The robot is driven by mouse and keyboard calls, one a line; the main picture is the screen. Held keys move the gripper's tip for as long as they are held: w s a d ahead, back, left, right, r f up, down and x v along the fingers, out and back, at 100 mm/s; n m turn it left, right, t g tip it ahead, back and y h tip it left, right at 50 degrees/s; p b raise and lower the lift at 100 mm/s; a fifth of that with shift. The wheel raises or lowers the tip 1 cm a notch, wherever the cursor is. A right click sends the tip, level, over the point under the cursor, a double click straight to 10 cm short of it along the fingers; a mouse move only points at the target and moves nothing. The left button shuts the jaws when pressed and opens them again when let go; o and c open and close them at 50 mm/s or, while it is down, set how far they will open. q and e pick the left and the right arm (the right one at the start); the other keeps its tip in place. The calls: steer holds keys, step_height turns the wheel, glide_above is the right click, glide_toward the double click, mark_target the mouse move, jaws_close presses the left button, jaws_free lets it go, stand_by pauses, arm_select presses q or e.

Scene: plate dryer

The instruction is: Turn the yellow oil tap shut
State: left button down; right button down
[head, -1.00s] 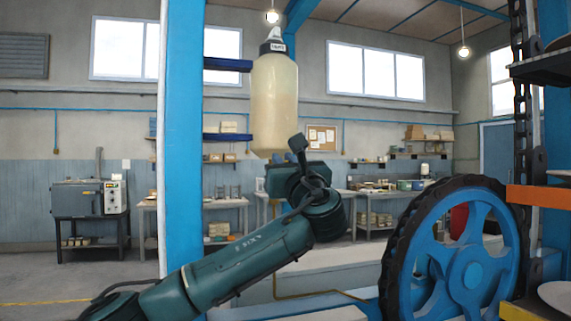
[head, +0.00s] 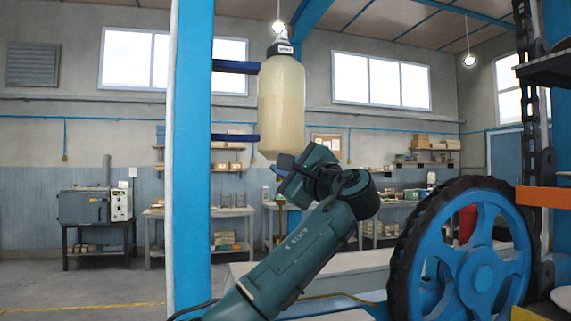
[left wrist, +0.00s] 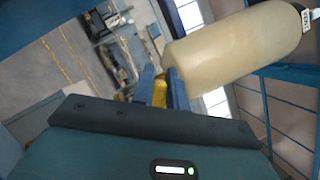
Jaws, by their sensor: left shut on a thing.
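The cream-coloured oil bottle (head: 281,105) hangs upright on the blue post, with a dark cap on top. My left gripper (head: 283,165) is at the bottle's lower end in the head view, and the tap is hidden there. In the left wrist view, the yellow oil tap (left wrist: 159,92) shows between the two blue fingers of my left gripper (left wrist: 161,90), just beside the bottle's end (left wrist: 225,50). The fingers are shut on the tap. How far the tap is turned cannot be told. My right gripper is not in view.
The blue post (head: 190,150) stands close to the left of the bottle, with two dark blue brackets reaching to it. A large blue wheel with a black toothed rim (head: 408,235) stands at the right. Workbenches and shelves are far behind.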

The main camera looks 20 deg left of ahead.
arm_select(q)
steer(key=n, duration=0.2)
steer(key=f+n+g+p, duration=0.1)
steer(key=n, duration=0.1)
steer(key=shift+h, duration=0.3)
steer(key=n+g, duration=0.1)
steer(key=n, duration=0.1)
steer(key=shift+f+n+h+p, duration=0.15)
steer(key=shift+n+h+p, duration=0.15)
steer(key=shift+p, duration=0.1)
steer(key=shift+n, duration=0.5)
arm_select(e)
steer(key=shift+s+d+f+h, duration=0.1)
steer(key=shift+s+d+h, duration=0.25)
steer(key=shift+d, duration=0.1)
arm_select(q)
steer(key=shift+a, duration=0.1)
steer(key=c, duration=1.7)
jaws_free()
steer(key=o, duration=0.3)
steer(key=shift+w, duration=0.25)
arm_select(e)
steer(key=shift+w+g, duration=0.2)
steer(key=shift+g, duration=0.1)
arm_select(q)
steer(key=shift+s, duration=0.2)
